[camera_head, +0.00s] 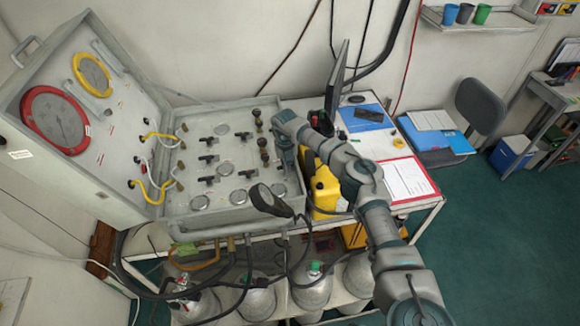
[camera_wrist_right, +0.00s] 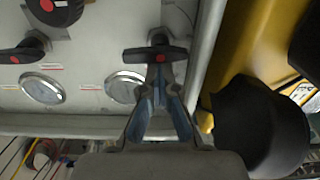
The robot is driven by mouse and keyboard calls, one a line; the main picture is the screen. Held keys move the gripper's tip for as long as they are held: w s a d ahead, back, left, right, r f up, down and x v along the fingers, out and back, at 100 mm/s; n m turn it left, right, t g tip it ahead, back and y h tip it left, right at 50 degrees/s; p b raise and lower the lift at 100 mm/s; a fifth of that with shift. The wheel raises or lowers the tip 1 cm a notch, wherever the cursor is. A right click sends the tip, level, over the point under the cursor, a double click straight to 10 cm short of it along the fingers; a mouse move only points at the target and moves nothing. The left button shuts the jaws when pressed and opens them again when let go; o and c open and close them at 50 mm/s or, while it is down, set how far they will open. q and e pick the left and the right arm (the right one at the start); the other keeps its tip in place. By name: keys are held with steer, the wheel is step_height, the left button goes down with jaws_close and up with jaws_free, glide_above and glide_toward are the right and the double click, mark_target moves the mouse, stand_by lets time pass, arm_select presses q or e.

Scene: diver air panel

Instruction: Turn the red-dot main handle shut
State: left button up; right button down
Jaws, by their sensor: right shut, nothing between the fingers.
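In the right wrist view, a black T-shaped handle with a red dot (camera_wrist_right: 157,54) stands on the grey panel near its right edge, its bar lying crosswise. My right gripper (camera_wrist_right: 160,76) is shut and empty, its fingertips at the lower edge of this handle's middle; I cannot tell whether they touch it. A second black red-dot handle (camera_wrist_right: 22,52) is to the left, and a round black red-dot knob (camera_wrist_right: 56,8) is at top left. In the head view, my right gripper (camera_head: 286,172) is over the right side of the valve panel (camera_head: 232,212). My left gripper is not in view.
The raised lid holds a red-rimmed gauge (camera_head: 55,120) and a yellow-rimmed gauge (camera_head: 92,75). A yellow container (camera_head: 325,190) stands right beside the panel. A black round lamp-like head (camera_head: 268,199) overhangs the panel's front edge. Gas cylinders (camera_head: 312,290) stand below.

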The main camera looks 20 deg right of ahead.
steer(key=shift+w+r+m+t, duration=0.3)
steer(key=shift+w+r+m, duration=0.2)
steer(key=shift+w+r, duration=0.2)
steer(key=c, duration=0.9)
jaws_free()
steer(key=o, duration=0.7)
steer(key=shift+w+a, duration=0.25)
steer(key=shift+w+d+f, duration=0.3)
steer(key=shift+w+f, duration=0.15)
steer(key=shift+f, duration=0.2)
steer(key=shift+s+d, duration=0.25)
steer(key=shift+d, duration=0.1)
steer(key=shift+s, duration=0.25)
steer(key=shift+w+a, duration=0.1)
steer(key=shift+a, duration=0.35)
